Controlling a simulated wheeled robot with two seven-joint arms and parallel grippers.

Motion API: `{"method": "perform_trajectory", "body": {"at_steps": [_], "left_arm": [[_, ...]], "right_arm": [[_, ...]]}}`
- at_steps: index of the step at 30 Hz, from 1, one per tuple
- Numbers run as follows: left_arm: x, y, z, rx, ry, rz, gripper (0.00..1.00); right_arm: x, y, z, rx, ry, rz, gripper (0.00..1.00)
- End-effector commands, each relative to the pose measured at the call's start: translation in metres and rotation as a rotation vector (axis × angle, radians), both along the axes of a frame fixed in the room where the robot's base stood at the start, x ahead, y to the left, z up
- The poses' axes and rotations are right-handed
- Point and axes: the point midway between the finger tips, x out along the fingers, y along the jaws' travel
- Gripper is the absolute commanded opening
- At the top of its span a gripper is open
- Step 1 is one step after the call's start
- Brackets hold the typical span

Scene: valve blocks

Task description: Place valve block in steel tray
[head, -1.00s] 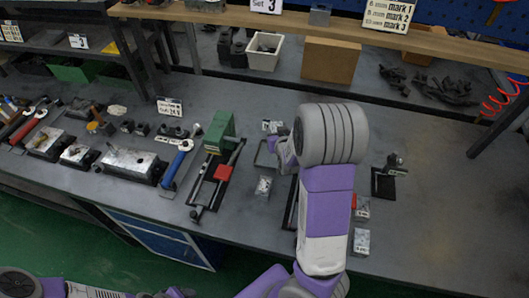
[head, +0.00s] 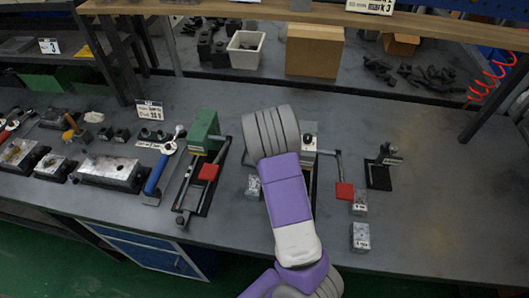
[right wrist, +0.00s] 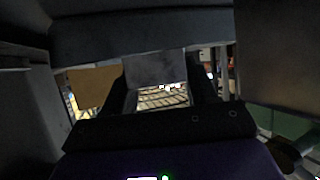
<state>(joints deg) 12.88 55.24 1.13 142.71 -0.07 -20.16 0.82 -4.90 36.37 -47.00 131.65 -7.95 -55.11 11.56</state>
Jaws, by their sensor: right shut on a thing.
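My right arm reaches over the bench in the head view, and its grey wrist hides the right gripper there. In the right wrist view the right gripper (right wrist: 160,95) is shut on a plain grey block (right wrist: 150,67) between its dark fingers. It looks like a valve block, but the picture is dark. Small labelled silver blocks stand on the bench: one beside my forearm (head: 254,186) and two to the right, one farther back (head: 359,204) and one nearer (head: 361,237). I cannot make out the steel tray; my wrist covers part of the bench. My left gripper is out of view.
A green vise with a red part (head: 208,172) stands left of my arm. Another fixture with a red-ended lever (head: 344,190) is partly hidden to its right. A black stand (head: 379,174) is farther right. The bench's right end (head: 430,215) is clear.

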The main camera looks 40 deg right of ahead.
Motion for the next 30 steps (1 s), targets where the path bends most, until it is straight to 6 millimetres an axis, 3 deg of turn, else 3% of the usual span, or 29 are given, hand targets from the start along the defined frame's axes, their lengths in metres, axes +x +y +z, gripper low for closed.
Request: {"method": "perform_trajectory", "body": {"at_steps": [12, 13, 17, 18, 30], "left_arm": [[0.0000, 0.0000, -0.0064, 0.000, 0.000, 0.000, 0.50], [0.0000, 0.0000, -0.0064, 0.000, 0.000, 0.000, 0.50], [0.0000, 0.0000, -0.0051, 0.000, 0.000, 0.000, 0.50], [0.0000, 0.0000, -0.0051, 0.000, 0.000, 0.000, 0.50], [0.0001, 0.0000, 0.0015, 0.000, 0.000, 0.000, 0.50]], "right_arm": [[0.0007, -0.0003, -0.0069, -0.001, -0.005, 0.000, 0.03], [0.0002, 0.0000, -0.0079, 0.000, -0.002, 0.000, 0.59], [0.0001, 0.0001, -0.0067, 0.000, -0.001, 0.001, 0.79], [0.0001, 0.0001, -0.0067, 0.000, -0.001, 0.001, 0.83], [0.0000, 0.0004, -0.0007, -0.001, -0.001, 0.001, 0.83]]}}
